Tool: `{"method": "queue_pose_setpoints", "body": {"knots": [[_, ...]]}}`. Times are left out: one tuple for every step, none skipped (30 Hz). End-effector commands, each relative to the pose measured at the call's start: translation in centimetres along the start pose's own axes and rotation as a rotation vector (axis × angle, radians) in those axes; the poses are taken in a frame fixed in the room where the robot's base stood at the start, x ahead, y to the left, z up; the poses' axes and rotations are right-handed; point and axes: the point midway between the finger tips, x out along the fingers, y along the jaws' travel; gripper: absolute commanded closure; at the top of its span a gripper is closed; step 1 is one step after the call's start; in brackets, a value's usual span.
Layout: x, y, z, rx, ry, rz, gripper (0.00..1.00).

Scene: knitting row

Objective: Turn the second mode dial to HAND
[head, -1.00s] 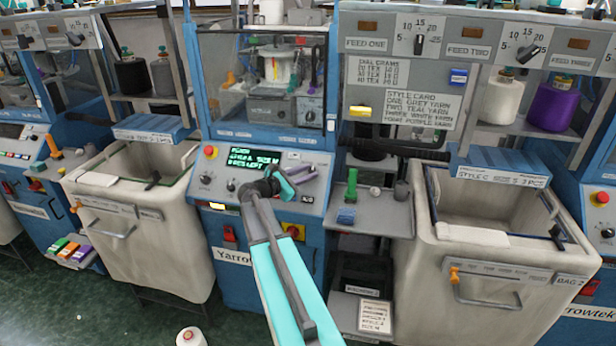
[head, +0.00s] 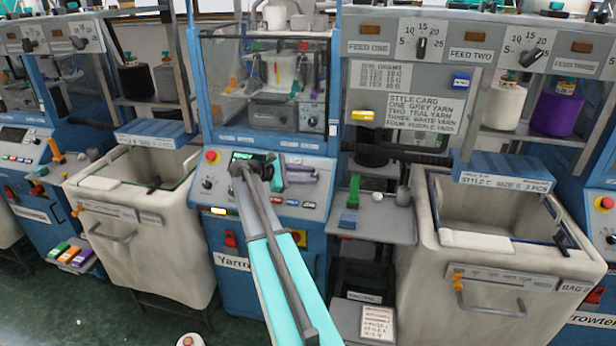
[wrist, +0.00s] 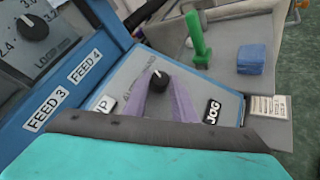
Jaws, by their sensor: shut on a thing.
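A small black dial (wrist: 160,81) with a white pointer mark stands on the grey control panel in the wrist view. The mark sits at its upper left edge. My gripper (wrist: 159,92) has its two purple fingers closed in on either side of this dial and shut on it. The lettering beside the dial is too blurred to read surely. In the head view my gripper (head: 303,175) is at the right part of the middle machine's panel (head: 312,206), and the dial is hidden there.
A green peg (wrist: 198,40) and a blue block (wrist: 251,58) are on the side shelf. A red button (head: 212,157) is at the panel's left. A bin (head: 490,245) stands to the right.

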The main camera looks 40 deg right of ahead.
Motion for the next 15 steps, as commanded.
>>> {"method": "queue_pose_setpoints", "body": {"knots": [[-0.14, 0.15, -0.07, 0.001, 0.003, 0.004, 0.98], [-0.14, 0.14, -0.07, 0.001, 0.003, 0.004, 0.98], [-0.14, 0.15, -0.07, 0.001, 0.003, 0.004, 0.98], [-0.14, 0.15, -0.06, 0.001, 0.003, 0.004, 0.98], [-0.14, 0.15, -0.06, 0.001, 0.003, 0.004, 0.98], [-0.14, 0.15, -0.06, 0.001, 0.003, 0.004, 0.98], [-0.14, 0.15, -0.06, 0.001, 0.003, 0.004, 0.98], [-0.14, 0.16, -0.06, 0.001, 0.002, 0.004, 0.98], [-0.14, 0.15, -0.06, 0.001, 0.002, 0.004, 0.69], [-0.14, 0.15, -0.05, 0.001, 0.002, 0.004, 0.64], [-0.12, 0.14, -0.05, 0.001, 0.002, 0.004, 0.59], [-0.11, 0.12, -0.04, 0.001, 0.002, 0.004, 0.57], [-0.1, 0.11, -0.03, 0.001, 0.001, 0.003, 0.57], [-0.09, 0.11, -0.03, 0.001, 0.001, 0.003, 0.57], [-0.08, 0.09, -0.02, 0.001, 0.001, 0.003, 0.57]]}}
